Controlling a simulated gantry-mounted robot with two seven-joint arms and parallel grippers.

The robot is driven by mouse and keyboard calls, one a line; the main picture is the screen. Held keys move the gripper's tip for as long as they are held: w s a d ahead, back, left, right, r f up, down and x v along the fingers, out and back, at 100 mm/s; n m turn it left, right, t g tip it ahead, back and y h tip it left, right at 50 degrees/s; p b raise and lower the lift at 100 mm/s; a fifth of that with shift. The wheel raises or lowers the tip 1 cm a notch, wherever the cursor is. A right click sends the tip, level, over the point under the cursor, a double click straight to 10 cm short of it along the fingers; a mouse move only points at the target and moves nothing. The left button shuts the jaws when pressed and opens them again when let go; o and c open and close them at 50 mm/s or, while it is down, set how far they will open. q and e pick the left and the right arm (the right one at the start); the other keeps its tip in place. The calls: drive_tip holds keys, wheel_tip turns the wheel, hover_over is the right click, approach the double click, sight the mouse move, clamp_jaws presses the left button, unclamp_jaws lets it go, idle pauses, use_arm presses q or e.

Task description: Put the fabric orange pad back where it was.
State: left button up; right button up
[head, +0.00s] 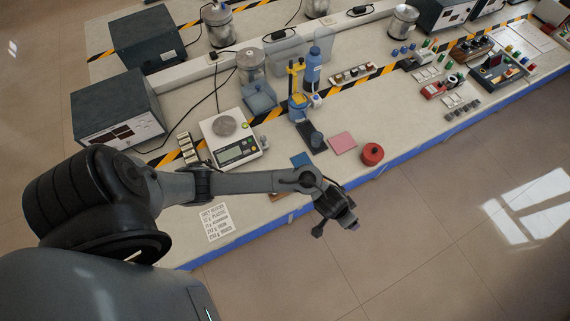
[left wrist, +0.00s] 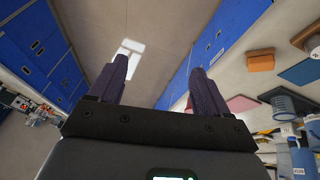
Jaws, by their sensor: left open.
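The orange pad (left wrist: 261,60) lies near the table's front edge in the left wrist view, beside a dark blue pad (left wrist: 302,73). In the head view only a brownish sliver of it (head: 278,197) shows below my left forearm; the rest is hidden. The blue pad (head: 301,160) lies just above the arm there. My left gripper (head: 336,229) hangs past the table's front edge, over the floor, apart from the pads. Its two fingers (left wrist: 158,92) are spread with nothing between them. My right gripper is in neither view.
A pink pad (head: 342,142) and a red round container (head: 372,154) lie along the front edge. A scale (head: 237,153), a blue-and-yellow stand (head: 297,100) and a printed sheet (head: 216,222) are nearby. Floor in front of the table is clear.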

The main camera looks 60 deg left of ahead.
use_arm(q)
drive_tip(key=s+a+r+m, duration=0.1)
drive_tip(key=s+a+r, duration=0.2)
drive_tip(key=s, duration=0.2)
drive_tip(key=s+a+r+y, duration=0.1)
drive_tip(key=s+a+r, duration=0.2)
drive_tip(key=s, duration=0.3)
drive_tip(key=s+a+r+m+g, duration=0.1)
drive_tip(key=s+a+r, duration=0.2)
drive_tip(key=s, duration=0.3)
drive_tip(key=shift+r+m+y, duration=0.3)
drive_tip(key=shift+r+y, duration=0.1)
drive_tip(key=shift+r, duration=0.3)
wheel_tip(320, 180, up, 13)
drive_tip(key=p, duration=1.3)
